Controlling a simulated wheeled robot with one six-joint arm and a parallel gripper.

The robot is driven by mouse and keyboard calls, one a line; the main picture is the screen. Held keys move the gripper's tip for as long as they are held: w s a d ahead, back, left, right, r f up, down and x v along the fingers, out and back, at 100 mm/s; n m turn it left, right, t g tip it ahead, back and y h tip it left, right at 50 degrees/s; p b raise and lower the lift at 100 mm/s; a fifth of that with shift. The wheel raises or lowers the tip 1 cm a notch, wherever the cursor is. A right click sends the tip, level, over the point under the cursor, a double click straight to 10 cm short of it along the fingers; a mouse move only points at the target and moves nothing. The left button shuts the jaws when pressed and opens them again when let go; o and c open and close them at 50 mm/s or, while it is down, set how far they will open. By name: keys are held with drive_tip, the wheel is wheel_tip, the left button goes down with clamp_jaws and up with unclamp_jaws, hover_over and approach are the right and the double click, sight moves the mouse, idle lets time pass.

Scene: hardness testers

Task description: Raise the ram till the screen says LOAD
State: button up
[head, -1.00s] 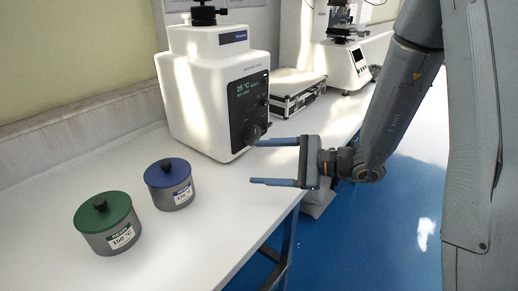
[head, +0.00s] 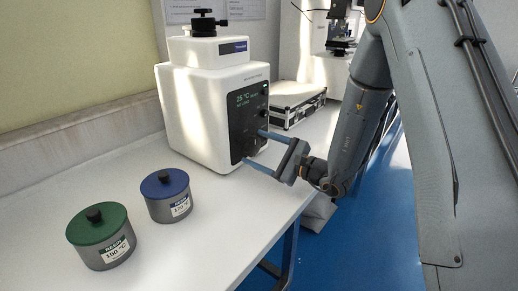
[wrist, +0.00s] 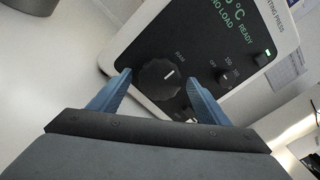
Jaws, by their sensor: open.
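The white mounting press (head: 195,115) stands on the bench with a dark front panel. Its screen (head: 247,99) shows 25 °C, and in the wrist view the screen (wrist: 232,20) reads "READY" and "NO LOAD".
Smaller knobs (wrist: 224,78) and a green light (wrist: 296,52) are on the same panel. A green-lidded resin pot (head: 101,240) and a blue-lidded one (head: 167,200) stand at the front left. A silver case (head: 297,108) lies behind.

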drive_tip(key=shift+w+a, duration=0.1)
drive_tip(key=c, duration=1.1)
drive_tip(key=shift+o, duration=0.2)
drive_tip(key=shift+m, duration=0.4)
drive_tip(key=m+p, duration=0.1)
drive_tip(key=m, duration=0.2)
drive_tip(key=shift+m+p, duration=0.3)
drive_tip(key=shift+m, duration=0.1)
drive_tip(key=m+p, duration=0.1)
drive_tip(key=m, duration=0.3)
drive_tip(key=shift+m+p, duration=0.35)
drive_tip(key=shift+m, duration=0.05)
drive_tip(key=m+p, duration=0.2)
drive_tip(key=m, duration=0.5)
drive_tip(key=shift+p, duration=0.35)
drive_tip(key=m+p, duration=0.2)
drive_tip(key=m, duration=0.3)
drive_tip(key=shift+f+m, duration=0.1)
drive_tip(key=shift+m, duration=0.3)
